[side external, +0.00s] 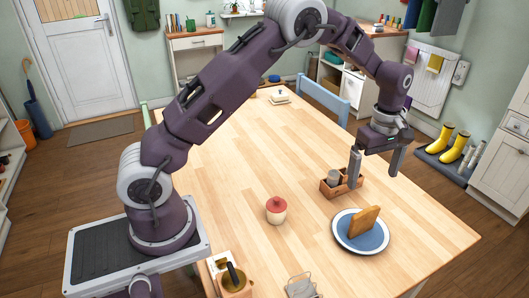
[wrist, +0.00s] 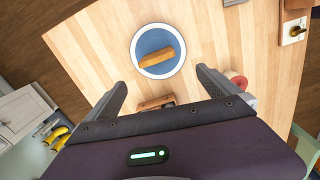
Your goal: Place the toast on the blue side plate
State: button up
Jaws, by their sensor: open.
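The toast (side external: 366,221) is a golden-brown slice on the blue side plate (side external: 347,238), which has a white rim. It looks tilted up on edge rather than flat. In the wrist view the toast (wrist: 157,54) lies within the rim of the plate (wrist: 145,71). My gripper (side external: 376,173) is open and empty, above the table and behind the plate in the side view. In the wrist view its two fingers (wrist: 160,83) are spread wide, with the plate beyond their tips. Nothing is between the fingers.
A wooden caddy (side external: 330,189) with a grey container stands below my gripper, close to the plate. A red-lidded pot (side external: 276,209) stands left of the plate. A wooden box (side external: 233,283) and a grey metal rack (side external: 302,287) are at the near edge. The table's middle is clear.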

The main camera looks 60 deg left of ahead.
jog(key=s+r+m+t, duration=0.3)
jog(key=s+r+m, duration=0.4)
jog(key=s+r, duration=0.9)
jog(key=s+m+t, duration=0.2)
jog(key=s+m, duration=0.7)
jog(key=s, duration=0.9)
jog(key=shift+a+r, duration=0.15)
jog(key=shift+r, duration=0.3)
